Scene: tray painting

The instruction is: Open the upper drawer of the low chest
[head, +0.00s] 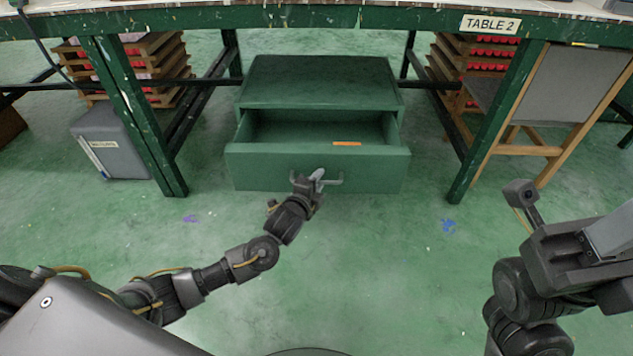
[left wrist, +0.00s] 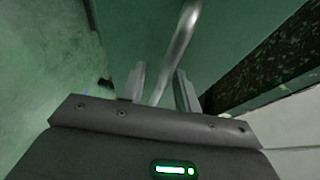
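The low green chest (head: 318,82) stands on the floor under the table. Its upper drawer (head: 265,165) is pulled well out, and its inside shows. An orange strip (head: 347,144) lies in the drawer. The metal handle (head: 333,182) is on the drawer front and also shows in the left wrist view (left wrist: 178,45). My left gripper (head: 314,180) is at the handle. In the left wrist view, its two fingers (left wrist: 160,88) stand apart on either side of the handle bar, with gaps visible. My right arm (head: 560,255) is at the lower right, away from the chest; its fingertips cannot be made out.
The green table edge (head: 330,17) runs above the chest, with table legs (head: 140,115) (head: 497,120) on both sides. A grey box (head: 112,142) stands left, wooden racks (head: 155,65) behind it. A wooden-framed panel (head: 575,85) leans right. The floor before the drawer is clear.

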